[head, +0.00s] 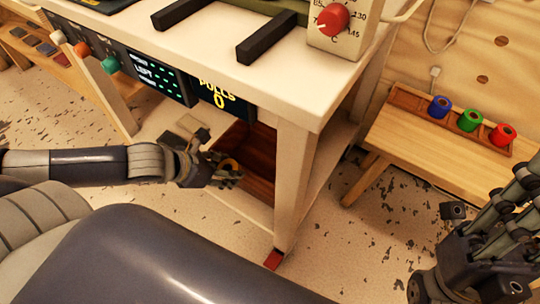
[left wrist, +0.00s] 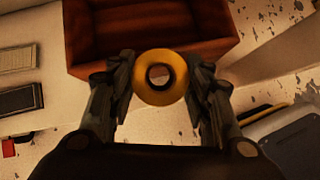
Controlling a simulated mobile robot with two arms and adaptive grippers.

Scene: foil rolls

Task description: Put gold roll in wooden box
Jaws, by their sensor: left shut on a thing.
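My left gripper (head: 226,172) is shut on the gold roll (head: 231,164), at the front of the wooden box (head: 262,142). In the left wrist view the gold roll (left wrist: 160,56) sits between the two fingers of my left gripper (left wrist: 160,82), with its hole facing the camera. The reddish-brown wooden box (left wrist: 85,40) lies just beyond it, open, and the roll overlaps its near wall in the picture. I cannot tell the gap between them. My right gripper (head: 470,275) is at the lower right, away from the box; its jaw state is unclear.
The box stands on the low shelf under a white table (head: 225,55), whose leg (head: 291,185) is close on the right. Blue (head: 439,106), green (head: 469,120) and red rolls (head: 502,135) sit in a tray on a wooden bench (head: 440,155) at right.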

